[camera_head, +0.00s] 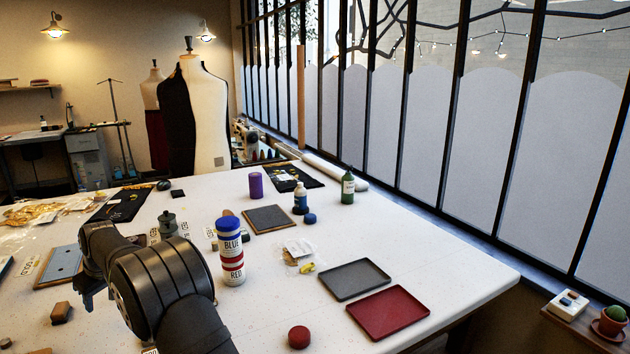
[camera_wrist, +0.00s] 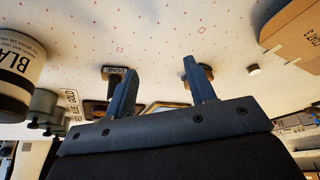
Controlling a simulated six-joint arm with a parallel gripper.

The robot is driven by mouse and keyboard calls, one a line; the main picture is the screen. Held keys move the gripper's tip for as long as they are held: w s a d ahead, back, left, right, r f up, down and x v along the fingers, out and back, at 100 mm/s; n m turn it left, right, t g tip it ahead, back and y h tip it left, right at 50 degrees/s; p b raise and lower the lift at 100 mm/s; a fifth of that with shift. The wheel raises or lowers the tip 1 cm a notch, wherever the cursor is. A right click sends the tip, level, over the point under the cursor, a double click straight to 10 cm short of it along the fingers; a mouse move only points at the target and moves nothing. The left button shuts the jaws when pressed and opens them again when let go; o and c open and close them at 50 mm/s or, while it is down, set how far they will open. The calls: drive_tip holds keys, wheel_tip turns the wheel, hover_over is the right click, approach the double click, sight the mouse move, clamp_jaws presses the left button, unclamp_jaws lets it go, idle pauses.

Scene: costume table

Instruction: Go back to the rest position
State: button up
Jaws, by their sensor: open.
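My gripper (camera_wrist: 163,78) is open in the wrist view, with two dark blue-grey fingers apart and nothing between them. In the head view my dark arm reaches in from the bottom, left of centre, and bends down at the left.
Stacked BLUE and RED cans (camera_head: 231,252) stand just right of my arm. A grey tray (camera_head: 355,279), a red tray (camera_head: 388,312) and a dark red round piece (camera_head: 299,337) lie farther right. A wooden block (camera_head: 61,312) and a blue board (camera_head: 62,264) lie left.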

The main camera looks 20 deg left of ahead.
drive_tip(key=shift+s+a+f, duration=0.35)
drive_tip(key=shift+a+f, duration=0.1)
drive_tip(key=shift+f, duration=0.15)
drive_tip(key=shift+s+a+f, duration=0.3)
drive_tip(key=shift+a+f, duration=0.15)
drive_tip(key=shift+f, duration=0.45)
